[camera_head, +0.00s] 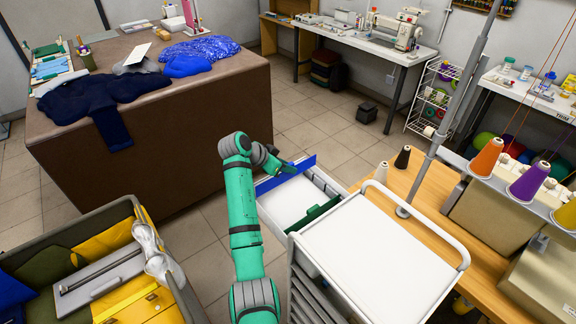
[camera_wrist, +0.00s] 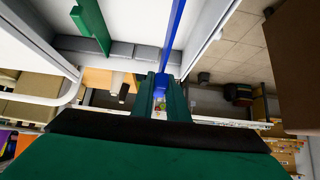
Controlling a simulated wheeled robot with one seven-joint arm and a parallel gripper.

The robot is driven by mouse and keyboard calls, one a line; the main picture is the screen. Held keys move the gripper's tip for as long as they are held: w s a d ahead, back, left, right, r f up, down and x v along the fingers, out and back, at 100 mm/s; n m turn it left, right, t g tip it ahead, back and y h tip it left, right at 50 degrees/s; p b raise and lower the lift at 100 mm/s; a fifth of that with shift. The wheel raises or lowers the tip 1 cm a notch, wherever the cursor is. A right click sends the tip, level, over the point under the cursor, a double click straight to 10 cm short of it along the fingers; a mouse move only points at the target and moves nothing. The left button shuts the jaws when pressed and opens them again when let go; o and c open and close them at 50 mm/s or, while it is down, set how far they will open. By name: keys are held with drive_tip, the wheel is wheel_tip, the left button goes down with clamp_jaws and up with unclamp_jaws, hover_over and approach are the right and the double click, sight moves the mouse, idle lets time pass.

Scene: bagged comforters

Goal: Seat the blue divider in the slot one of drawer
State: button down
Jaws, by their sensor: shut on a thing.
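The blue divider (camera_head: 300,165) is a thin flat strip at the far-left part of the open white drawer (camera_head: 333,186). My gripper (camera_head: 280,165) is shut on it; the wrist view shows my green fingers (camera_wrist: 161,92) around its near end. In the wrist view the blue divider (camera_wrist: 176,32) runs lengthwise close to the drawer's side wall (camera_wrist: 208,38). A green divider (camera_head: 320,212) stands in the drawer, apart from the blue one, and also shows in the wrist view (camera_wrist: 92,24). Grey slotted pieces (camera_wrist: 122,50) line the drawer's end wall. I cannot tell whether the blue divider's lower edge sits in a slot.
The drawer belongs to a white-topped cart (camera_head: 378,254) on the right. A brown table (camera_head: 150,150) with dark blue cloth stands at the left. An open bin (camera_head: 70,232) with yellow items is at lower left. A wooden table (camera_head: 425,195) with thread cones is at right.

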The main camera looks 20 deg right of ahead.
sight(279, 179)
drive_tip(key=shift+d+f, duration=0.1)
drive_tip(key=shift+f, duration=1.95)
drive_tip(key=shift+f, duration=2.55)
idle(1.4)
drive_tip(key=c, duration=1)
unclamp_jaws()
drive_tip(key=shift+r, duration=0.1)
drive_tip(key=shift+d+r+v, duration=0.15)
drive_tip(key=shift+v, duration=0.9)
drive_tip(key=shift+d+r+v, duration=0.1)
drive_tip(key=shift+r+v, duration=0.05)
drive_tip(key=shift+v, duration=0.9)
drive_tip(key=shift+d+r+v, duration=0.15)
drive_tip(key=shift+v, duration=0.95)
